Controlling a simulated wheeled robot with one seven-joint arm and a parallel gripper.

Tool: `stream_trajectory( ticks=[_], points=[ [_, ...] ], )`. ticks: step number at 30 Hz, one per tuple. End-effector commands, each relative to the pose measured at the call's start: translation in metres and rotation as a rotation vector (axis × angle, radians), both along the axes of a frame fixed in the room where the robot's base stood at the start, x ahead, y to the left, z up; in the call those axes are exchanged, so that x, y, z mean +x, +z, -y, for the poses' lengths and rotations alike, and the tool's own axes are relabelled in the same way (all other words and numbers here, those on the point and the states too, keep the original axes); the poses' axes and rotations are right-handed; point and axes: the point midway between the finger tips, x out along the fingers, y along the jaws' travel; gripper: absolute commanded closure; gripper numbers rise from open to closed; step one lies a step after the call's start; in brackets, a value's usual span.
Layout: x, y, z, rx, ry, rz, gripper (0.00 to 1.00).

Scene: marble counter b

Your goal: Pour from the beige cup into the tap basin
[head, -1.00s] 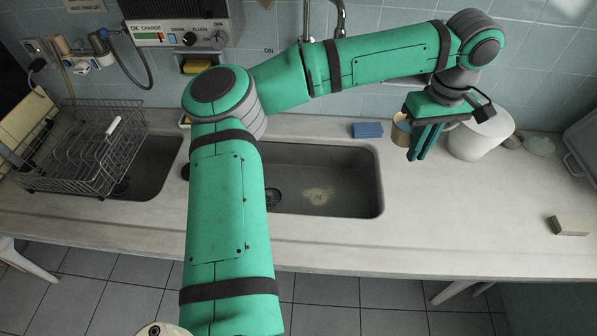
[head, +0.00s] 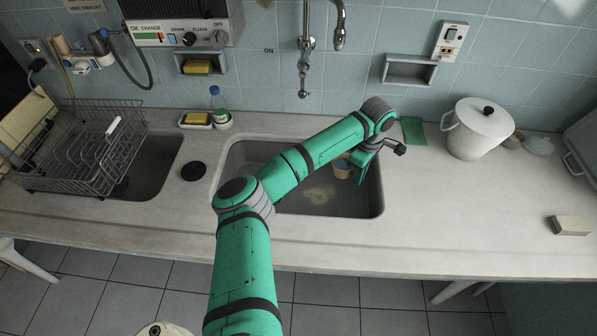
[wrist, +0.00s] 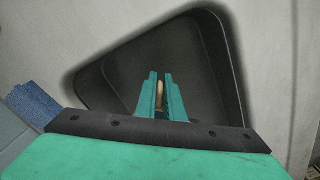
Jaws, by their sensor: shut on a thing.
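The beige cup (head: 342,168) is at the right part of the tap basin (head: 290,205), above or within its opening; its height is unclear. My gripper (head: 357,165) is shut on the cup from the right. The arm and fingers hide part of the cup, so its tilt and contents cannot be told. In the wrist view, a thin strip of the cup (wrist: 160,100) shows between the fingers of my gripper (wrist: 161,88), with the dark basin (wrist: 205,60) beyond.
The tap (head: 338,35) hangs behind the basin. A white lidded pot (head: 478,130) and a green cloth (head: 413,131) are at the right rear. A dish rack (head: 85,150) stands at the left. The front right counter is mostly clear.

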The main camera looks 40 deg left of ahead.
Motion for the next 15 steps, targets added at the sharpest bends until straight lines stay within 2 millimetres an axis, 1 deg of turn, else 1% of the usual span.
stream_trajectory(
  ticks=[1,3,6,10,15],
  points=[
    [-0.003,-0.011,-0.002,-0.003,0.020,-0.001,1.00],
    [-0.006,-0.022,-0.006,-0.001,0.041,-0.001,1.00],
    [-0.009,-0.033,-0.008,-0.001,0.062,0.000,1.00],
    [-0.010,-0.039,-0.010,0.001,0.074,0.001,1.00],
    [-0.010,-0.040,-0.010,0.001,0.075,0.002,1.00]
  ],
)
